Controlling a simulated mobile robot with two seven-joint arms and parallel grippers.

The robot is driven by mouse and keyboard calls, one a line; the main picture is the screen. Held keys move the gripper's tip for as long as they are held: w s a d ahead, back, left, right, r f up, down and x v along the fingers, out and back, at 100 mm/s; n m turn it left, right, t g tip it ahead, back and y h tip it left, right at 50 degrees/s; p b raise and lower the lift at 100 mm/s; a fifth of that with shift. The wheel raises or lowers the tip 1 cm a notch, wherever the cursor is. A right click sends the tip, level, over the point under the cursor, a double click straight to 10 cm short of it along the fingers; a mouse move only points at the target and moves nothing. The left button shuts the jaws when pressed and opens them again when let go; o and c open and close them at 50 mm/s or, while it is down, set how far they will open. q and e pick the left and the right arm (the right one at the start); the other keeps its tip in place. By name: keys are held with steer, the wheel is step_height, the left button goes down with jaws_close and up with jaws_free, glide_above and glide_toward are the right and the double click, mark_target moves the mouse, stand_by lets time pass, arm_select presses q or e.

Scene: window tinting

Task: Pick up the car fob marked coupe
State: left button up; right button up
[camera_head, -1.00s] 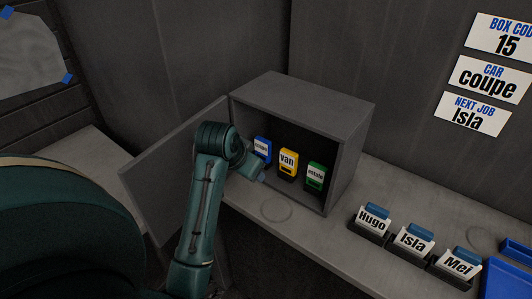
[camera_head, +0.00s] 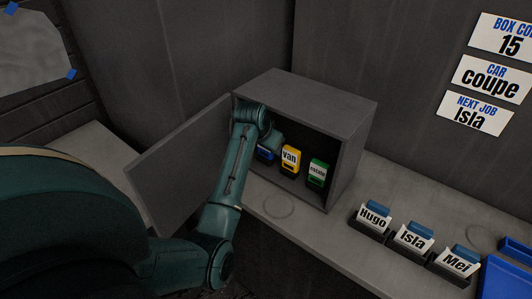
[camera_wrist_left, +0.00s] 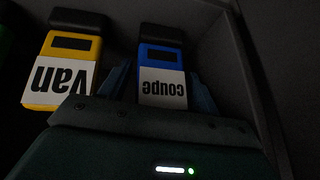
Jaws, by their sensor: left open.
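The blue fob marked coupe (camera_wrist_left: 162,72) stands in the open box, at its left end; in the head view only a low blue part of it (camera_head: 265,155) shows past my left arm. My left gripper (camera_wrist_left: 160,88) is open, with one finger on each side of the coupe fob in the wrist view. I cannot tell whether the fingers touch it. In the head view the gripper is inside the box, mostly hidden by its own wrist. My right gripper is not in view.
The yellow van fob (camera_head: 290,160) stands close beside the coupe fob, and the green estate fob (camera_head: 317,172) is farther right. The grey box (camera_head: 318,97) has its door (camera_head: 180,165) swung open to the left. Name card holders (camera_head: 412,240) and a blue tray (camera_head: 507,278) are at the right.

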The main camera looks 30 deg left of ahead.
arm_select(q)
steer(key=shift+w+f, duration=0.25)
steer(key=shift+f, duration=0.15)
steer(key=c, duration=0.9)
steer(key=shift+s+r, duration=0.1)
steer(key=shift+s, duration=0.05)
